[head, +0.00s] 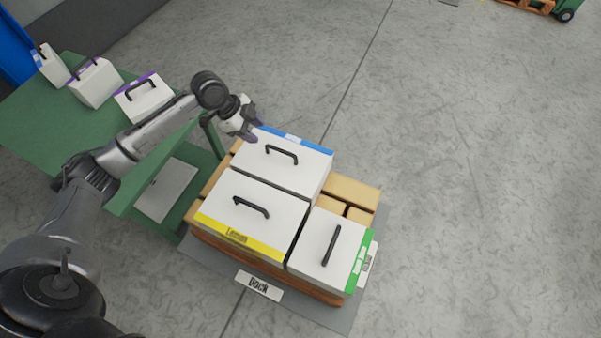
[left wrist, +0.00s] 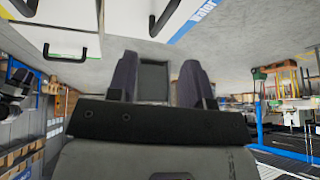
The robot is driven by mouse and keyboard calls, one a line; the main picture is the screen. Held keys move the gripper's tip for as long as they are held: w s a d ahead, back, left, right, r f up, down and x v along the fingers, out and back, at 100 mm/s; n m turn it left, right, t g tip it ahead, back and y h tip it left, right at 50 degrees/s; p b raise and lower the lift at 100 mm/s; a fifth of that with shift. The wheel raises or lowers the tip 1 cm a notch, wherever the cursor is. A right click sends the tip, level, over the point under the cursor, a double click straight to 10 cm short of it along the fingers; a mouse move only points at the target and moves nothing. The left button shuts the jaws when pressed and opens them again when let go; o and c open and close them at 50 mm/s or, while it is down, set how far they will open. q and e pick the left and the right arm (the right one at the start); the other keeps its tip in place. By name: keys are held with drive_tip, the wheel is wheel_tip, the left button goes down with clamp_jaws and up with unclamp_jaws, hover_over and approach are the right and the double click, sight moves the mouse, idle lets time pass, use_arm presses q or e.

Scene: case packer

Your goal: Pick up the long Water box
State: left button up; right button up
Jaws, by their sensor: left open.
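The Water box (head: 290,176) is a white box with a blue stripe along its far edge and a black handle (head: 281,154) on top. It lies on the wooden pallet, behind the Lemon box. In the left wrist view its blue edge with the word Water (left wrist: 202,14) shows at the top, with its black handle to the left. My left gripper (head: 255,128) is open and empty, above and beside the box's far left corner, apart from the handle. Its two dark fingers (left wrist: 158,80) show in the left wrist view with nothing between them. My right gripper is not visible.
The yellow-striped Lemon box (head: 267,222) and a green-striped box (head: 318,250) stand close against the Water box on the pallet (head: 205,185). A green table (head: 60,118) at left holds three white boxes with handles. A Dock sign (head: 259,285) lies in front. The floor at right is clear.

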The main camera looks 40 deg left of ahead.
sight(279, 149)
use_arm(q)
drive_tip(key=d+f+m, duration=0.1)
drive_tip(key=f, duration=0.1)
drive_tip(key=w+d+f+m+b, duration=0.1)
drive_tip(key=f, duration=0.1)
drive_tip(key=w+d+f+m+b, duration=0.1)
drive_tip(key=f, duration=0.1)
drive_tip(key=shift+w+f+m, duration=0.15)
drive_tip(key=shift+m, duration=0.15)
drive_tip(key=shift+w+d+f, duration=0.25)
drive_tip(key=shift+f, duration=0.35)
drive_tip(key=b+x, duration=0.2)
drive_tip(key=x, duration=0.2)
drive_tip(key=shift+w+d, duration=0.15)
drive_tip(key=shift+d, duration=0.05)
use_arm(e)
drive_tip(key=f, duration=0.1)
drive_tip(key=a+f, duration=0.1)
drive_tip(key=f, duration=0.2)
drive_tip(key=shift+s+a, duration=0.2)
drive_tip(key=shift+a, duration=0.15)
use_arm(q)
drive_tip(key=shift+c, duration=0.4)
